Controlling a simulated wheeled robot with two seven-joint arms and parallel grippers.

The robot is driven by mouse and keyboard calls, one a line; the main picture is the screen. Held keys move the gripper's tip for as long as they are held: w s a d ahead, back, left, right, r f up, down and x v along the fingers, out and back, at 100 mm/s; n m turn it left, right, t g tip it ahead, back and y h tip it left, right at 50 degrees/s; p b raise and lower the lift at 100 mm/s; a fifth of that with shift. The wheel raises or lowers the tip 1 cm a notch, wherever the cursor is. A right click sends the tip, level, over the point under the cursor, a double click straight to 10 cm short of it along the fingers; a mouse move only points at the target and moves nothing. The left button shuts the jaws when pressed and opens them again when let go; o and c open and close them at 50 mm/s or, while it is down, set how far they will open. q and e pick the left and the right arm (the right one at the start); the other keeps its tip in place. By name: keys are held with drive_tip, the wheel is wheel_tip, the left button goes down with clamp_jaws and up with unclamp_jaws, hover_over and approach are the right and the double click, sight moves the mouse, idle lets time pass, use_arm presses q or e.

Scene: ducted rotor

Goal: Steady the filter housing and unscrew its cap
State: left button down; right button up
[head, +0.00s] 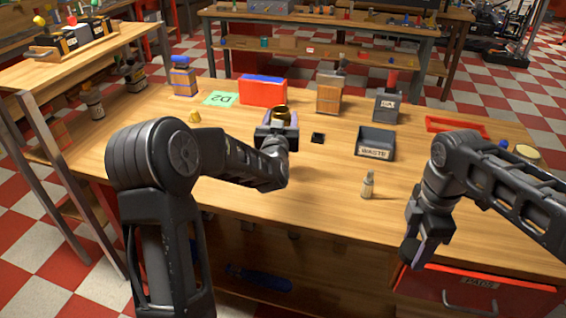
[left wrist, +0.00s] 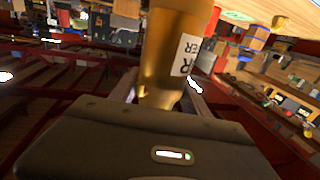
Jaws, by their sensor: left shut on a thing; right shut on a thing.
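The filter housing (head: 281,113) is a brass-coloured cylinder above the middle of the table, with a dark round top inside a golden rim. My left gripper (head: 278,128) is shut around it. In the left wrist view the housing (left wrist: 172,60) stands between the fingers and carries a white label with partly hidden letters. My right gripper (head: 420,252) is at the table's front edge, well apart from the housing. It is shut on a dark rounded piece (head: 409,250); I cannot tell whether this is the cap.
A dark labelled bin (head: 375,143), a small bottle (head: 367,186) and a small black square (head: 318,138) are right of the housing. Behind it stand a red and blue box (head: 263,91) and a wooden block (head: 329,95). A red tray (head: 457,125) is at right. The front-middle tabletop is clear.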

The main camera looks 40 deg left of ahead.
use_arm(q)
drive_tip(key=shift+w+a, duration=0.2)
drive_tip(key=shift+w, duration=0.2)
use_arm(e)
drive_tip(key=shift+w+a, duration=0.2)
drive_tip(key=shift+w, duration=0.2)
use_arm(q)
drive_tip(key=shift+s+d+r, duration=0.15)
drive_tip(key=shift+s+r, duration=0.1)
use_arm(e)
drive_tip(key=shift+s+d+r, duration=0.1)
drive_tip(key=shift+s, duration=0.15)
use_arm(q)
wheel_tip(320, 180, down, 6)
drive_tip(key=shift+w+f, duration=0.1)
drive_tip(key=shift+f, duration=0.15)
use_arm(e)
drive_tip(key=shift+w+r, duration=0.1)
drive_tip(key=shift+r, duration=0.05)
use_arm(q)
drive_tip(key=shift+f+p, duration=0.35)
drive_tip(key=shift+f, duration=1.5)
use_arm(e)
drive_tip(key=shift+r, duration=0.1)
